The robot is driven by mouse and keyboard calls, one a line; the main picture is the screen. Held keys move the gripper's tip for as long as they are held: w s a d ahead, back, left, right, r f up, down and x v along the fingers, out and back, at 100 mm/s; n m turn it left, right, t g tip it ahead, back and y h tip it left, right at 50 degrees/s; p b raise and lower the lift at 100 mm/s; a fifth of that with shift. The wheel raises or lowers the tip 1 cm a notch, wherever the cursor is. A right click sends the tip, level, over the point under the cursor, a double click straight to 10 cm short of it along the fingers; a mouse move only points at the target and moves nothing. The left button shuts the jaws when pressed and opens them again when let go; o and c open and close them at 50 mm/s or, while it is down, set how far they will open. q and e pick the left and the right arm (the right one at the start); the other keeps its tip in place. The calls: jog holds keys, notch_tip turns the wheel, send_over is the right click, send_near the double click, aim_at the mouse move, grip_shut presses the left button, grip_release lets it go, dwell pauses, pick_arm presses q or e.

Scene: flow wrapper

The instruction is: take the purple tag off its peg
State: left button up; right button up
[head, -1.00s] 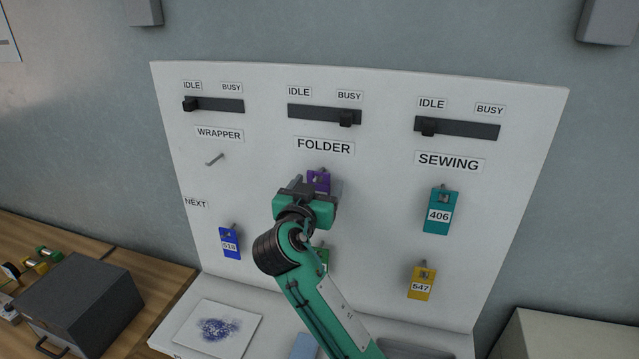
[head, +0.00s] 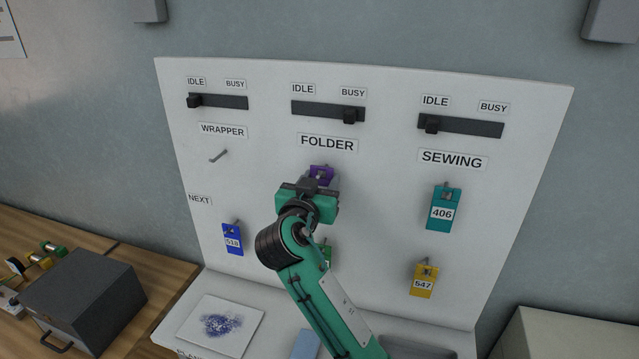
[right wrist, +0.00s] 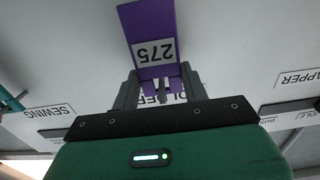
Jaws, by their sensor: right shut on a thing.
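The purple tag (head: 321,173) hangs at its peg under the FOLDER label, and its lower part is hidden behind my right gripper in the head view. In the right wrist view the purple tag (right wrist: 153,40) appears upside down with the number 275. My right gripper (right wrist: 160,92) is shut on the tag's peg end, one finger at each side. A grey peg end shows at the tag's slot between the fingers. In the head view my right gripper (head: 312,189) is close in front of the board. My left gripper is not in view.
The white board (head: 385,225) also carries a blue tag (head: 232,239), a teal tag (head: 442,210), a yellow tag (head: 423,281) and a green tag partly behind my arm. The WRAPPER peg (head: 218,156) is bare. A grey box (head: 85,300) stands at lower left.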

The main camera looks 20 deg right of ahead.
jog(key=shift+r, duration=0.25)
dwell(0.3)
jog(key=b+v, duration=0.1)
jog(key=v, duration=0.8)
jog(key=shift+b, duration=0.35)
dwell(1.1)
jog(key=s+d+f+n+t+y+b, duration=0.1)
jog(key=d+f+n+y, duration=0.15)
jog(key=f, duration=0.65)
jog(key=s+d+f+n+t+y+b, duration=0.1)
jog(key=s+d+f+y, duration=0.15)
jog(key=f, duration=0.65)
jog(key=s+d+f+n+t+y+b, duration=0.1)
jog(key=s+d+f+n+y, duration=0.1)
jog(key=s+f+y, duration=0.3)
jog(key=s+f+n, duration=0.1)
jog(key=s+f, duration=0.3)
jog(key=shift+s+d, duration=0.2)
jog(key=shift+d, duration=0.05)
